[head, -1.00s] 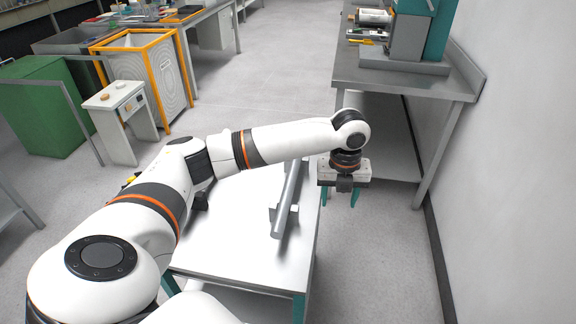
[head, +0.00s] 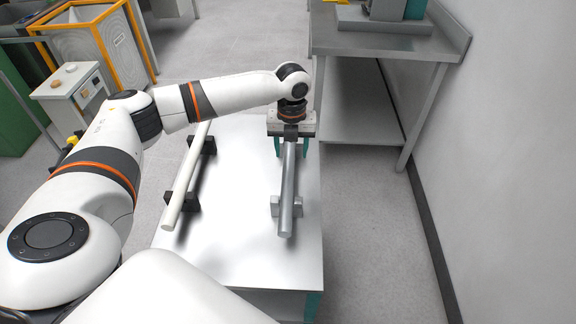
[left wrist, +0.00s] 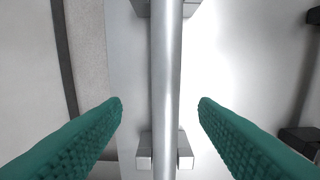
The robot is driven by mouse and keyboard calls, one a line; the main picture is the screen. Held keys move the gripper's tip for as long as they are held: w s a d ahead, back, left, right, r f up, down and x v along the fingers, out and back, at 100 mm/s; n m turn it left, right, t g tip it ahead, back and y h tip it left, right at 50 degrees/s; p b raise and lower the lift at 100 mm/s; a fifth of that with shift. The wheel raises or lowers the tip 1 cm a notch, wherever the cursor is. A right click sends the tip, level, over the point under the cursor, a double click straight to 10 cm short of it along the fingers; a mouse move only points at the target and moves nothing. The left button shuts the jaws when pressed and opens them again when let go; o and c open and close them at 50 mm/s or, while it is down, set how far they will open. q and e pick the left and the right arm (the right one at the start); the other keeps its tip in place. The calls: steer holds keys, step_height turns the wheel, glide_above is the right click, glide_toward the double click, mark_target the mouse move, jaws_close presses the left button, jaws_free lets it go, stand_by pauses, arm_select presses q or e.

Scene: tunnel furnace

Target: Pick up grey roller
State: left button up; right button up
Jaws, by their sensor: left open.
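The grey roller (head: 287,190) is a long metal tube on the right side of a white table (head: 236,215), resting in small grey block supports. My left gripper (head: 291,145) is above its far part, pointing down. In the left wrist view the grey roller (left wrist: 166,85) runs lengthwise between the two teal fingers (left wrist: 160,103), with a gap on each side, so nothing is held. A grey support (left wrist: 145,152) shows under it. My right gripper is not in view.
A white roller (head: 186,180) lies on dark supports on the table's left side. A grey metal bench (head: 375,45) stands beyond at the back right, near the white wall (head: 510,180). A white box stand (head: 75,95) is at the left.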

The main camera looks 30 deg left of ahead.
mark_target(289, 164)
arm_select(q)
steer(key=f, duration=0.2)
steer(key=s+f, duration=0.1)
steer(key=f, duration=0.1)
steer(key=shift+a+f+p, duration=0.1)
steer(key=shift+f+p, duration=0.1)
steer(key=shift+p, duration=0.15)
steer(key=shift+f, duration=0.35)
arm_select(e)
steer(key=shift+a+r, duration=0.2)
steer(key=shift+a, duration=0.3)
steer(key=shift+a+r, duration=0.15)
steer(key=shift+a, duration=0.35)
arm_select(q)
steer(key=shift+c, duration=0.3)
